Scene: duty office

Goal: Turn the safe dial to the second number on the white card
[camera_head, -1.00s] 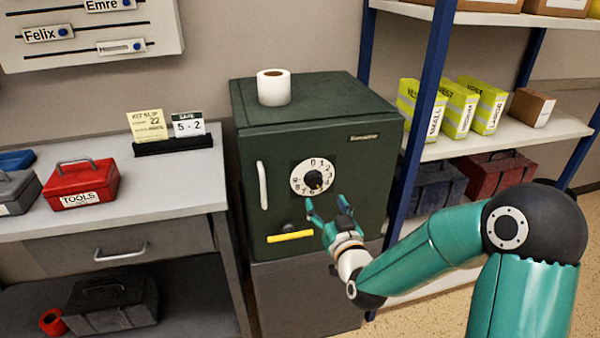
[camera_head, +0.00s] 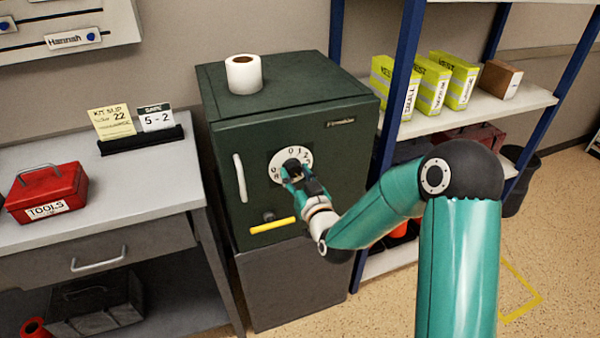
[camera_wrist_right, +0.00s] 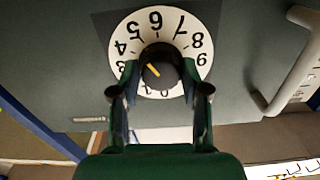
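The dark green safe (camera_head: 345,165) stands on a grey base. Its dial (camera_head: 305,157) is a white numbered ring, also in the right wrist view (camera_wrist_right: 196,58), upside down. The black knob (camera_wrist_right: 165,78) at its centre has a yellow mark, pointing roughly toward 5. My right gripper (camera_head: 297,176) is at the dial. In the right wrist view, its fingers (camera_wrist_right: 158,84) stand apart on either side of the knob, with small gaps seeming to show. They hide the 2. The white card (camera_head: 156,118) reads SAFE 5 - 2. My left gripper is out of view.
A yellow handle (camera_head: 272,226) sits below the dial, and a pale upright handle (camera_head: 240,178) to its left. A paper roll (camera_head: 243,75) stands on the safe. Left is a desk with a red toolbox (camera_head: 47,192); right is a blue-posted shelf with yellow boxes (camera_head: 433,88).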

